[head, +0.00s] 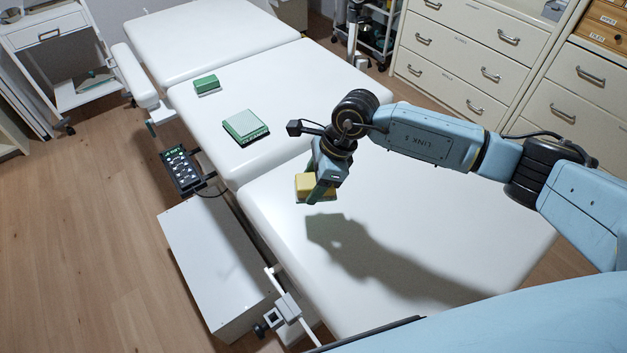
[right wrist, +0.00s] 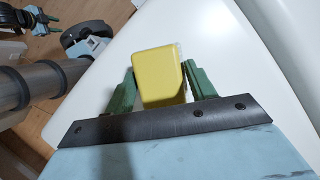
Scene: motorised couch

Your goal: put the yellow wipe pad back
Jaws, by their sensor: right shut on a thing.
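The yellow wipe pad (head: 306,184) is held by my right gripper (head: 316,190) above the near section of the white couch (head: 290,250). In the right wrist view the yellow pad (right wrist: 160,76) sits between the two green fingers of the right gripper (right wrist: 158,85), which is shut on it. A shadow of the gripper and arm falls on the couch below, so the pad appears raised off the surface. A smaller green block (head: 207,84) lies farther back.
A control box with buttons (head: 182,170) hangs at the couch's left side, above a white base housing (head: 215,255). Drawer cabinets (head: 465,50) stand at the back right. A white side table (head: 50,40) stands at the back left. The near couch section is bare.

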